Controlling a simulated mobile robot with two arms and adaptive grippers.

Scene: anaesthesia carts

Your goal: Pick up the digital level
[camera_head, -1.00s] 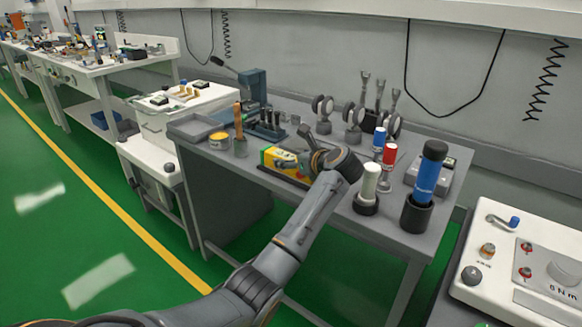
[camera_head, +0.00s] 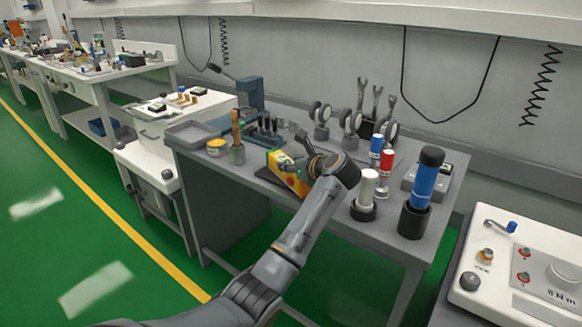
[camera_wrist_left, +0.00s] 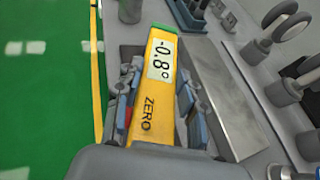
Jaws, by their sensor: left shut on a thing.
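The digital level (camera_head: 284,172) is a yellow bar with a green end, held at the front edge of the grey workbench in the head view. In the left wrist view the level (camera_wrist_left: 158,95) shows a display reading -0.8° and the word ZERO. My left gripper (camera_head: 303,167) is shut on the level, and its fingers (camera_wrist_left: 155,105) press on both long sides. The level looks tilted in the head view. I cannot tell how far it is above the bench. My right gripper is not in view.
On the grey bench (camera_head: 330,210), a cup with a wooden handle (camera_head: 237,152) and a yellow tin (camera_head: 216,147) stand left of the level. White (camera_head: 367,188), red (camera_head: 386,165) and blue (camera_head: 425,180) cylinders stand to the right. Dial gauges (camera_head: 321,118) stand behind.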

